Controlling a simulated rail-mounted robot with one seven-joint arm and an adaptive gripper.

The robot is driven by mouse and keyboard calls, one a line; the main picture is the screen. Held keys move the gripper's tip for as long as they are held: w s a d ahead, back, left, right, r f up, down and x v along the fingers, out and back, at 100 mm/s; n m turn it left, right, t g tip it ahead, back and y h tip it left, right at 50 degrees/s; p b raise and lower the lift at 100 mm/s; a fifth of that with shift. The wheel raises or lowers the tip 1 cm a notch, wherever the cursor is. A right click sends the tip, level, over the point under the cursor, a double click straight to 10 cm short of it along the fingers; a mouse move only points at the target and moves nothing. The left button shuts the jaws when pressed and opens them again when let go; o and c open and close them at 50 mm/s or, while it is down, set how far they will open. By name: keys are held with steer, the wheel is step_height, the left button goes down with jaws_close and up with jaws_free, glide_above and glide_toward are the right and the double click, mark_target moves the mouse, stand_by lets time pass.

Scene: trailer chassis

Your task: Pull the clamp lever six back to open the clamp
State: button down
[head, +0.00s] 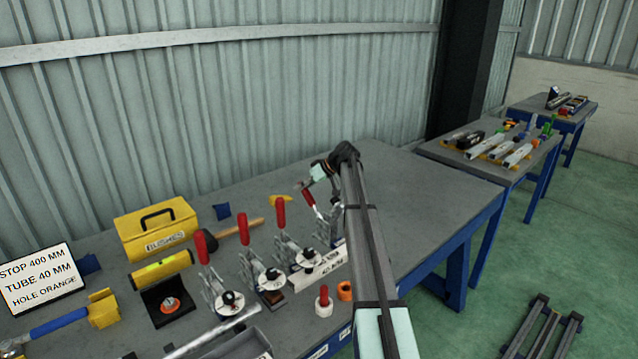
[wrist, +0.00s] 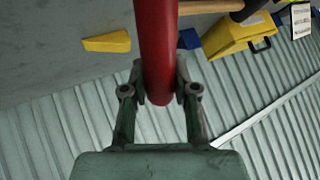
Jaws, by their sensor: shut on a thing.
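A row of toggle clamps with red levers stands on the grey workbench. The rightmost red lever (head: 309,198) leans up and to the left, while the three to its left stand nearly upright. My gripper (head: 311,182) is at the top of this leaning lever. In the wrist view, the red lever (wrist: 157,40) runs between the two fingers of my gripper (wrist: 159,88), which are shut on it near its end. My arm hides part of the rightmost clamp's base. I cannot read a number six on any clamp.
A yellow toolbox (head: 157,230), a hammer (head: 240,227) and a yellow wedge (head: 279,199) lie behind the clamps; the wedge also shows in the wrist view (wrist: 107,42). The corrugated wall (head: 230,100) stands close behind. The bench's right part (head: 425,205) is clear.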

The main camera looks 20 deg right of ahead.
steer(key=shift+w+a+f+g+h, duration=0.15)
steer(key=shift+w+f+g+h, duration=0.15)
steer(key=shift+w+f+g, duration=0.3)
steer(key=shift+s+f, duration=0.1)
steer(key=shift+s, duration=0.05)
steer(key=c, duration=0.9)
jaws_free()
steer(key=shift+f, duration=0.1)
steer(key=shift+o, duration=0.2)
steer(key=v, duration=1.2)
